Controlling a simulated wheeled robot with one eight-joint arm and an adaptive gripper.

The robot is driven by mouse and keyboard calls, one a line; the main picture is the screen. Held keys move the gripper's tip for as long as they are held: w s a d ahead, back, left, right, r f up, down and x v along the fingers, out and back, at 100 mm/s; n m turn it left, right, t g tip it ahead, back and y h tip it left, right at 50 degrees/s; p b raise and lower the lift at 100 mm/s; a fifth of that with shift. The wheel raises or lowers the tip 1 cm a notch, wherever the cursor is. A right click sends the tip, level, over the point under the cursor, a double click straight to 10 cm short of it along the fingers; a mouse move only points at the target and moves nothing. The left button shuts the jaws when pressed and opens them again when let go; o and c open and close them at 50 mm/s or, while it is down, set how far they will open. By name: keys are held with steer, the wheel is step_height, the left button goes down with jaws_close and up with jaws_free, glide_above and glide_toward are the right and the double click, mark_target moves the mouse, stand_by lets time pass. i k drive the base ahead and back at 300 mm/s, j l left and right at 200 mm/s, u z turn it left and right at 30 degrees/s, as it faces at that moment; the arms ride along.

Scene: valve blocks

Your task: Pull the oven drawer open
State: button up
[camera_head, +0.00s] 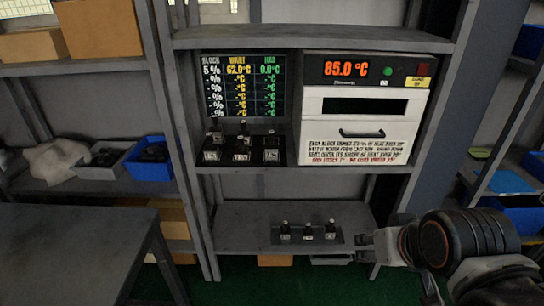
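The oven (314,69) stands on the middle shelf of the rack, with a dark top panel reading 85.0 °C in orange. Its white drawer front (320,107) has a dark slot and looks flush with the body. A dark curved handle (361,133) is on the lower part of the front. My gripper (362,246) is at the lower right, below the oven and apart from the handle, near the lower shelf. Its fingers are small and grey here, and I cannot tell whether they are open.
A board with a BLOCK/WANT/HAS table (240,86) stands left of the oven, above several small valve blocks (241,150). More blocks stand on a dark plate (306,238) on the lower shelf. A grey table (75,245) is at left. Rack posts flank the oven.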

mark_target(321, 141)
steer(key=i+j+z, duration=0.15)
steer(key=z, duration=0.2)
steer(key=i+j+z, duration=0.15)
steer(key=j+z, duration=0.25)
steer(key=i+j+z, duration=0.15)
steer(key=z, duration=0.2)
